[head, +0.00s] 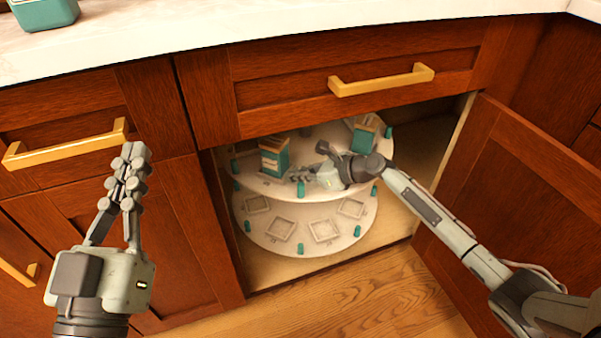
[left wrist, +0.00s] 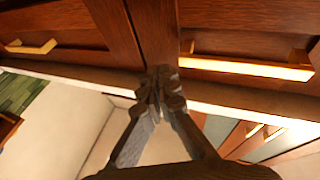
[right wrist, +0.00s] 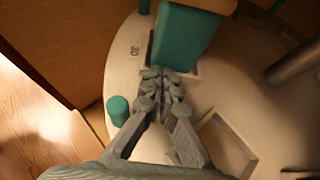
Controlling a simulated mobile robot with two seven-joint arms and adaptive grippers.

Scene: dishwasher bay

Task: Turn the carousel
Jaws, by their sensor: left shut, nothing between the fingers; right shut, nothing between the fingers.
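The two-tier carousel stands inside the open lower cabinet. Its upper tier (head: 262,186) and lower tier (head: 290,244) are pale discs with teal pegs around the rims. My right gripper (head: 299,176) is over the upper tier, shut and empty. In the right wrist view its fingertips (right wrist: 160,72) are right by a teal box (right wrist: 187,38) and a square recess; I cannot tell if they touch it. A teal peg (right wrist: 118,110) is left of the fingers. My left gripper (head: 134,152) is shut and empty, raised in front of the closed cabinet fronts, away from the carousel.
The cabinet door (head: 520,190) is swung open at the right, beside my right arm. A drawer with a gold handle (head: 380,80) is above the opening. Another gold handle (head: 66,144) is by my left gripper. A teal container (head: 44,12) stands on the counter (head: 200,22).

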